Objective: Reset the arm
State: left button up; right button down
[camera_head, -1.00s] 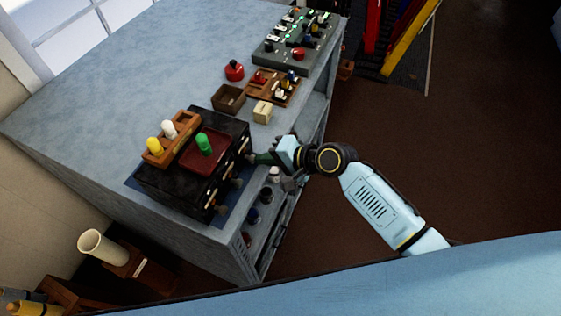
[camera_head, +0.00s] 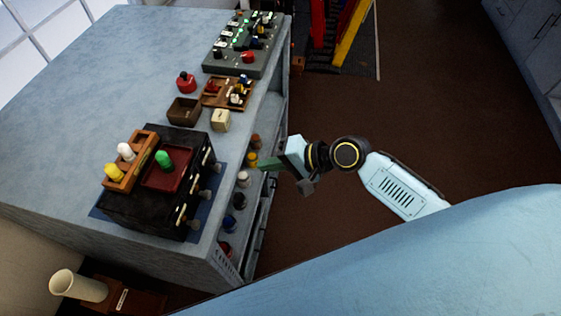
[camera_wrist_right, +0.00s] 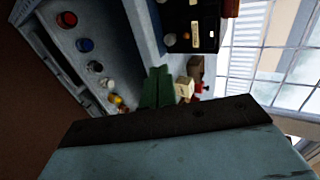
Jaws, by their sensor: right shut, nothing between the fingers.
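My right gripper (camera_head: 270,163) is shut and empty, beside the right edge of the grey bench, apart from the black box. Its green fingertips also show in the right wrist view (camera_wrist_right: 158,88), close together. The black box (camera_head: 150,215) stands on the bench with levers or handles on its right side. A red tray (camera_head: 168,180) with a green peg (camera_head: 164,160) is on its top. My left gripper is not in view.
The bench (camera_head: 90,90) also carries a dark open box (camera_head: 184,111), a cream block (camera_head: 220,121), a red knob (camera_head: 186,83) and a grey control panel (camera_head: 243,45). Brown floor (camera_head: 420,90) to the right is clear.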

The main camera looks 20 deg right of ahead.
jog(key=v, duration=0.3)
jog(key=d+f+h+b, duration=0.2)
jog(key=d+f, duration=0.1)
jog(key=f, duration=0.6)
jog(key=d+f+h+b, duration=0.2)
jog(key=d+f, duration=0.2)
jog(key=f, duration=0.6)
jog(key=s+d+f+n+g+h+b, duration=0.15)
jog(key=s+f, duration=0.25)
jog(key=f, duration=0.4)
jog(key=s+d+f+h+b, duration=0.25)
jog(key=s+f, duration=0.25)
jog(key=f, duration=0.4)
jog(key=s+f+n+g+h+b, duration=0.1)
jog(key=s+f+n, duration=0.3)
jog(key=s+f, duration=0.5)
jog(key=s+f+n+g+h+b, duration=0.1)
jog(key=s+f+n+g+b, duration=0.2)
jog(key=s+f, duration=0.6)
jog(key=s+a, duration=0.1)
jog(key=s, duration=0.8)
jog(key=shift+f+n, duration=0.35)
jog(key=shift+f, duration=0.05)
